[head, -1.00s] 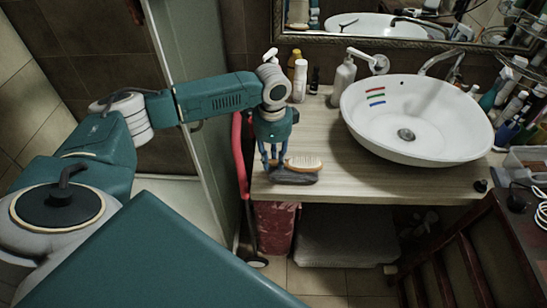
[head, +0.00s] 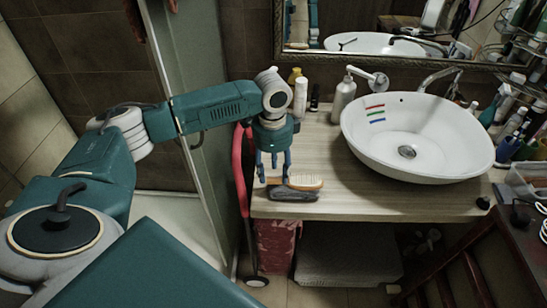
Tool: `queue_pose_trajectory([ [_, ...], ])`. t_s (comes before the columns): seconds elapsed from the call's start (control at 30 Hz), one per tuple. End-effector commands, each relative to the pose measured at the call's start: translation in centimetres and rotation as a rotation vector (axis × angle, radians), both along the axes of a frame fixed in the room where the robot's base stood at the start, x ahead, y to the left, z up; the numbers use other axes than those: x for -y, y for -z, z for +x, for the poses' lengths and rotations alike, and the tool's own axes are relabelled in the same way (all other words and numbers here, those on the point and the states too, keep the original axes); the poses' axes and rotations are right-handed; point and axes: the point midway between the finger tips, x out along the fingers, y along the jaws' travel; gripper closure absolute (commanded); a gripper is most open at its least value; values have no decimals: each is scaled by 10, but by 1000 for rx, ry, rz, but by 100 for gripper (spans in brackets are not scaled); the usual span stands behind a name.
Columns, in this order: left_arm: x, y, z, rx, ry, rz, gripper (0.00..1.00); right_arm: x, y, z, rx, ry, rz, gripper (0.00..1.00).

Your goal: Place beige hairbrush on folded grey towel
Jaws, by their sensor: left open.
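The beige hairbrush (head: 305,183) lies on the small folded grey towel (head: 293,195), near the front left of the wooden counter. Its bristle head points right; its handle end is partly hidden by my fingers. I cannot tell whether a fingertip still touches the brush or towel. My right gripper is out of view.
A white basin (head: 410,135) takes up the counter's (head: 350,196) right part. A soap dispenser (head: 344,95) and small bottles (head: 300,98) stand at the back. A glass panel (head: 190,65) and a red-handled item (head: 239,165) are left of the counter.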

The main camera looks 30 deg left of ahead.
Motion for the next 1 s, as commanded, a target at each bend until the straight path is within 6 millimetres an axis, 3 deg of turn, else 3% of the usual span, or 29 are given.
queue_pose_trajectory([
  [0.2, 0, -48, 1, 6, 1, -1, 55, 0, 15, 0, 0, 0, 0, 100],
  [0.43, 0, -83, 0, 2, 0, -2, 55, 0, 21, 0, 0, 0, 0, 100],
  [0.6, -1, -92, -1, 1, 0, -1, 55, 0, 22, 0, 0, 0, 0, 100],
  [1.0, -1, -93, -1, 1, 0, -1, 55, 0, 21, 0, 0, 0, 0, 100],
])
